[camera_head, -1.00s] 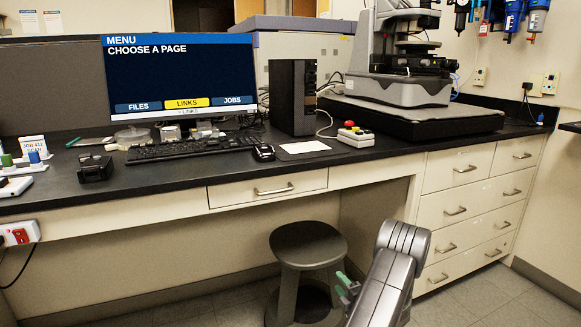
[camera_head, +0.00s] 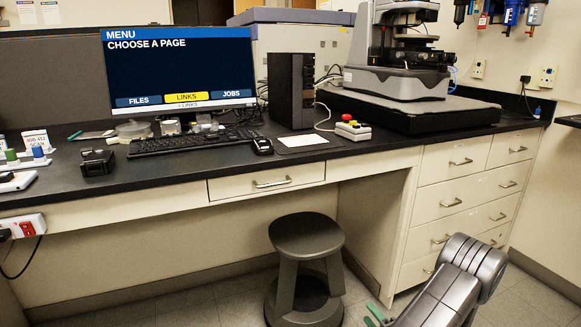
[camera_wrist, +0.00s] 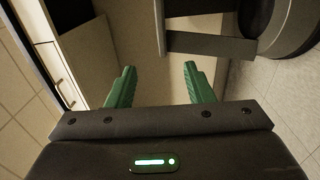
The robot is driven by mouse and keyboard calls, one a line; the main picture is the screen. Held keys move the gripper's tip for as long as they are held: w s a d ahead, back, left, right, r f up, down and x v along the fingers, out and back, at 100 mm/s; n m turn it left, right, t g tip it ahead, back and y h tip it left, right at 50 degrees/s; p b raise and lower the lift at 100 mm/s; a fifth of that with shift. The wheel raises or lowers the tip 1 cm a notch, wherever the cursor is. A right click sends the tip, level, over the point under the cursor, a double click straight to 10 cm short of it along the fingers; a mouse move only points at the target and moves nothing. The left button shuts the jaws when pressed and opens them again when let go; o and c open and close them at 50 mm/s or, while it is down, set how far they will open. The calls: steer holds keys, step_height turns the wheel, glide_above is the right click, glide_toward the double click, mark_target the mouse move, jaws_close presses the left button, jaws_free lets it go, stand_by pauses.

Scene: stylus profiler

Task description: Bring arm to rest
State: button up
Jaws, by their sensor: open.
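My gripper (camera_wrist: 158,88) shows in the wrist view with its two green fingers spread apart and nothing between them. In the head view its green fingertips (camera_head: 374,314) show at the bottom edge, low over the floor and right of the stool. My grey arm (camera_head: 455,285) reaches in from the bottom right, in front of the drawers. The rest of the gripper is cut off or hidden behind the arm in the head view.
A dark stool (camera_head: 305,255) stands left of my gripper under the bench (camera_head: 230,170). Drawers (camera_head: 455,200) are behind my arm. A monitor (camera_head: 182,75), a keyboard (camera_head: 190,141) and the profiler (camera_head: 400,60) stand on the bench. Floor (camera_head: 215,305) is clear left of the stool.

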steer(key=p+v, duration=0.1)
steer(key=v, duration=1.4)
steer(key=shift+s, duration=0.2)
